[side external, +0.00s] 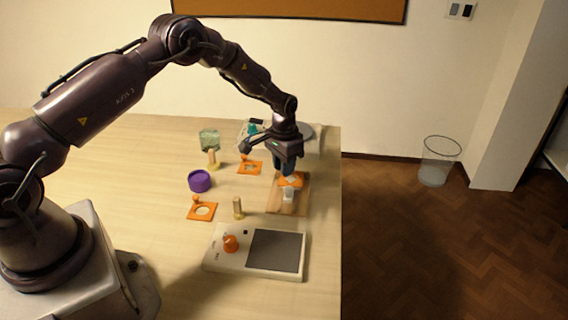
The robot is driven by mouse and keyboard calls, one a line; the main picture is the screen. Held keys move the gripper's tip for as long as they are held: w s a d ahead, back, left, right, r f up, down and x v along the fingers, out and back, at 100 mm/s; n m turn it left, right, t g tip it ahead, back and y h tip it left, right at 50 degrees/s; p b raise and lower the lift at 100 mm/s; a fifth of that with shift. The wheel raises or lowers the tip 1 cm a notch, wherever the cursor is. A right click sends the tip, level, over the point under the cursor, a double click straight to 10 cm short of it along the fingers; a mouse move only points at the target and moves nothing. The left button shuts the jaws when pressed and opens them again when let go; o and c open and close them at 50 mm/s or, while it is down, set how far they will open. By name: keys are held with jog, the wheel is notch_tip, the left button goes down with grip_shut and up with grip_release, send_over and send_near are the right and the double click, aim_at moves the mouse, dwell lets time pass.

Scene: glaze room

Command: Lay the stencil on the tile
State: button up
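My gripper (287,174) points down over a wooden board (298,205) near the table's right edge. A flat orange stencil (291,181) is right at its fingertips and looks gripped, though the contact is small and partly hidden. A small white piece (288,196), which looks like the tile, is on the board just in front of and below the stencil. I cannot tell whether the stencil touches it. Two similar orange pieces with openings lie on the table: one (203,211) at front left, one (250,168) left of my gripper.
A purple round container (200,181) and wooden-looking posts (238,208) (213,160) stand left of the board. A pale device with a dark plate (276,250) is in front. A green glassy block (209,139) and another device (252,128) are behind.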

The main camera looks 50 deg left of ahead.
jog(key=o, duration=0.3)
notch_tip(320, 180, up, 13)
notch_tip(320, 180, up, 8)
jog(key=t, duration=0.1)
send_over(280, 181)
jog(key=s+d+r+t, duration=0.2)
jog(key=s+d+r, duration=0.2)
jog(key=s+r, duration=0.5)
jog(key=s+d+r+t, duration=0.2)
jog(key=s+d, duration=0.1)
jog(key=s, duration=1.6)
jog(key=shift+d+r+t, duration=0.15)
jog(key=shift+d+t, duration=0.05)
jog(key=shift+t, duration=0.1)
